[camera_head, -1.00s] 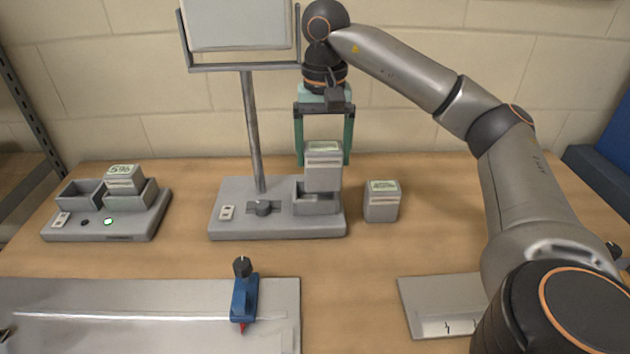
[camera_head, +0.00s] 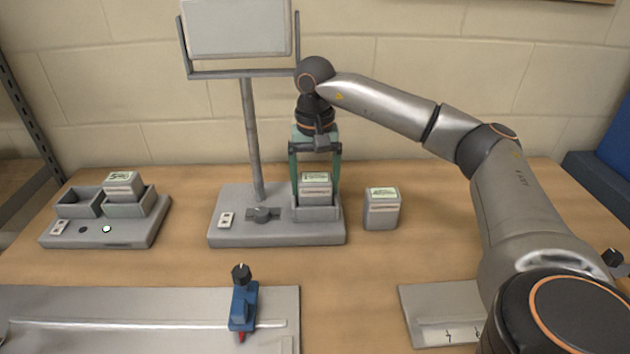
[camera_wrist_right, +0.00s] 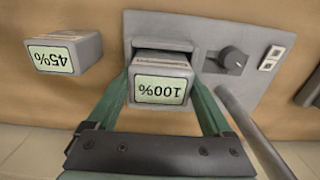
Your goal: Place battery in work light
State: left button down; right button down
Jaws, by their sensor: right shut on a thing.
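The work light has a grey base (camera_head: 230,232), a pole and a square lamp head (camera_head: 238,28). A grey battery (camera_head: 316,188) sits upright in the open socket (camera_head: 328,212) on the right of the base. Its label reads 100% in the right wrist view (camera_wrist_right: 160,92). My right gripper (camera_head: 315,180), with green fingers, is shut on this battery from above. The battery's lower part is hidden by the socket walls, so I cannot tell whether it touches the bottom. My left gripper is not in view.
A second battery (camera_head: 382,208), labelled 45% in the right wrist view (camera_wrist_right: 68,52), stands right of the base. A two-bay charger (camera_head: 100,232) at the left holds another battery (camera_head: 124,186) in its right bay. A blue clamp-like tool (camera_head: 243,305) sits on the front plate (camera_head: 120,300).

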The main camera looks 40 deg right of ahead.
grip_release()
jog(key=shift+f, duration=0.1)
jog(key=shift+r+p, duration=0.3)
jog(key=shift+r, duration=3.6)
